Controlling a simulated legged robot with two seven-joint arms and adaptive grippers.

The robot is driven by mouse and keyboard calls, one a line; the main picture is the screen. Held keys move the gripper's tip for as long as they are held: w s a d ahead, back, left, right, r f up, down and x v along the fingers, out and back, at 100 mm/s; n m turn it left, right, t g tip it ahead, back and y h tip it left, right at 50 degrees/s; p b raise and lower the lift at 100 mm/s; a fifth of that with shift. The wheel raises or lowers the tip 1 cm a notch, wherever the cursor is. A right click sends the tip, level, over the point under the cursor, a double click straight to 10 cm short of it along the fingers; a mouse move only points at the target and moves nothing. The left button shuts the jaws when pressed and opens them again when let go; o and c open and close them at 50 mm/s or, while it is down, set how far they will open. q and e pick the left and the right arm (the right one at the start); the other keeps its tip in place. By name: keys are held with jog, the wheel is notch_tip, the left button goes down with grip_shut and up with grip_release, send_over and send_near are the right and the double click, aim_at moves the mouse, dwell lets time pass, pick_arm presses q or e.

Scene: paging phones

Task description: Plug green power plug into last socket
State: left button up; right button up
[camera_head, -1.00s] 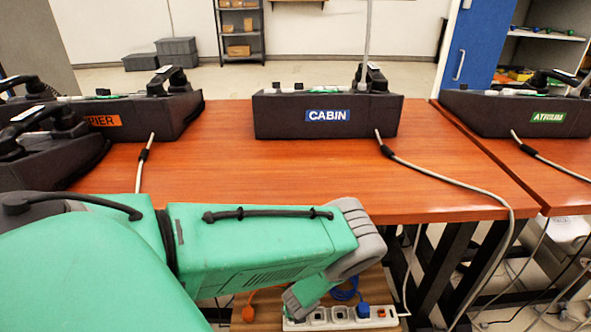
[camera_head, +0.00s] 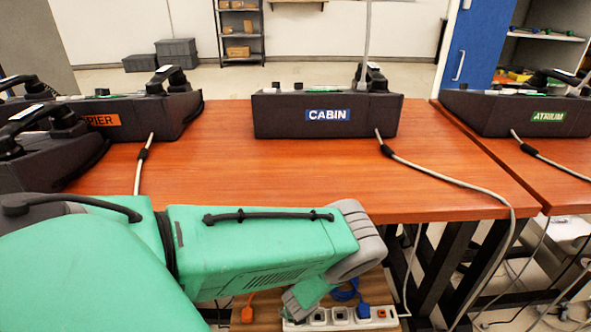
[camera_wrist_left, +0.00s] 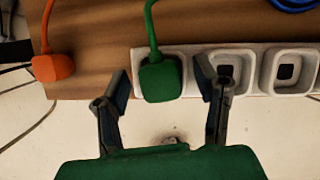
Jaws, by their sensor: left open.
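The green plug (camera_wrist_left: 160,80) with its green cord is at the left end of the white power strip (camera_wrist_left: 252,50) in the left wrist view. It covers that end position, and I cannot tell how deep it sits. My left gripper (camera_wrist_left: 163,88) is open, with one finger on each side of the plug. The right finger is close to the neighbouring empty socket (camera_wrist_left: 235,70). Another empty socket (camera_wrist_left: 288,70) lies further right. In the head view my arm hides the green plug, and the strip (camera_head: 318,319) shows below. My right gripper is not in view.
An orange plug (camera_wrist_left: 53,67) lies on the brown board (camera_wrist_left: 100,50) left of the strip. A blue plug (camera_head: 363,311) is at the strip in the head view. The wooden table (camera_head: 270,170) with the CABIN phone (camera_head: 328,116) stands above and beyond it.

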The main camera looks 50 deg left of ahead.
pick_arm(q)
jog(key=v, duration=1.2)
